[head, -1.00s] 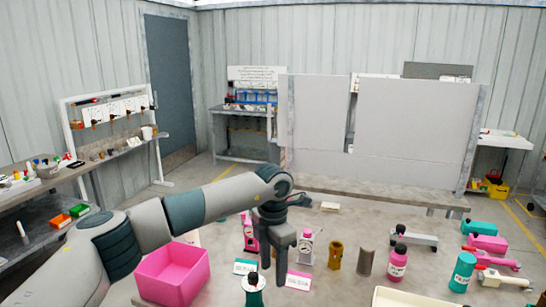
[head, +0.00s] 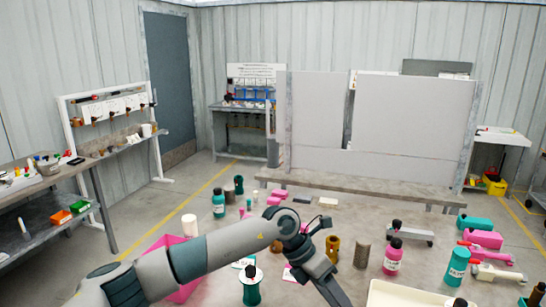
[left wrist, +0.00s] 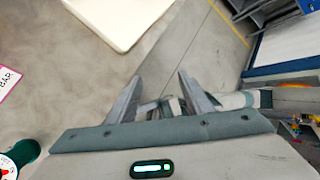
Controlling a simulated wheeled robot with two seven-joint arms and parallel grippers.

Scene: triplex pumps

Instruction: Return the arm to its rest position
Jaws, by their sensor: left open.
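My left arm (head: 210,257) comes in from the lower left and reaches across the near part of the table. Its gripper (head: 338,298) is at the bottom centre in the head view, angled down and to the right. In the left wrist view its two fingers (left wrist: 160,82) stand apart with nothing held between them. The arm covers most of the pink bin (head: 165,241), and the wrist partly hides the items behind it. My right gripper is not in view.
On the table (head: 220,285) stand a brown cylinder (head: 333,248), a grey cylinder (head: 362,255), a pink bottle (head: 393,258), a teal bottle (head: 458,268) and a green-based object (head: 251,285). A cream tray (head: 400,294) lies at the near edge, also in the wrist view (left wrist: 118,20).

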